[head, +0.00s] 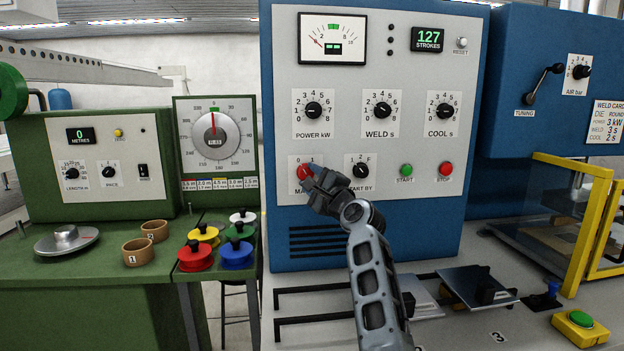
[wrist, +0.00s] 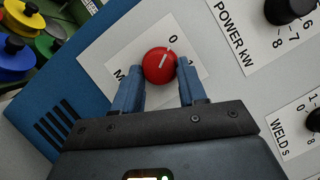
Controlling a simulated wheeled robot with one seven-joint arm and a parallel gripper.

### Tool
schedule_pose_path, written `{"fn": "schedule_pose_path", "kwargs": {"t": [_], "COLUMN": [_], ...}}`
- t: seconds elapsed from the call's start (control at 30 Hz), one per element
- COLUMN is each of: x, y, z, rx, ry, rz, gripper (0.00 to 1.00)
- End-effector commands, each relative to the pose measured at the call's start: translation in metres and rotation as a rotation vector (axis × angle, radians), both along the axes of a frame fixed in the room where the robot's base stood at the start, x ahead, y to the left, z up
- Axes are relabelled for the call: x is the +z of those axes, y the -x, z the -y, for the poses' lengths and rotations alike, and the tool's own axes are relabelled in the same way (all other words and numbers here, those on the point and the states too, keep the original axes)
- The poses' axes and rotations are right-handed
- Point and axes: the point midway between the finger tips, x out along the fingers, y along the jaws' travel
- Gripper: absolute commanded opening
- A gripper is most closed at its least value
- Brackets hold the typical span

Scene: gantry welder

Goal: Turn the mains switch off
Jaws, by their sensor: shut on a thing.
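The mains switch is a round red knob (head: 303,173) at the lower left of the blue welder's front panel, with 0 and 1 marked above it. In the wrist view the red knob (wrist: 159,64) sits between the two blue fingers of my gripper (wrist: 158,88), which is shut on it. The knob's white line points toward the 0. In the head view my gripper (head: 316,180) covers the knob's right side.
The START BY dial (head: 360,171), green start button (head: 406,170) and red stop button (head: 445,169) are to the right. The power dial (head: 313,110) is above. A green machine (head: 95,160) with coloured spools stands at left. Black rails (head: 310,291) lie on the bench below.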

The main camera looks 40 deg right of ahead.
Motion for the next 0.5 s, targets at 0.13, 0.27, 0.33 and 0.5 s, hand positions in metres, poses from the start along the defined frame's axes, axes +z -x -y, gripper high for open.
{"fn": "schedule_pose_path", "kwargs": {"t": [0.13, 0.27, 0.33, 0.5], "x": [-0.0012, -0.0008, -0.0006, -0.0003], "y": [-0.0006, -0.0004, -0.0003, -0.0002], "z": [-0.0012, -0.0008, -0.0006, -0.0003], "rx": [0.002, 0.002, 0.001, 0.000], "ry": [0.002, 0.001, 0.001, 0.000], "rz": [-0.003, -0.002, -0.001, -0.001], "gripper": [0.48, 0.61, 0.67, 0.67]}}
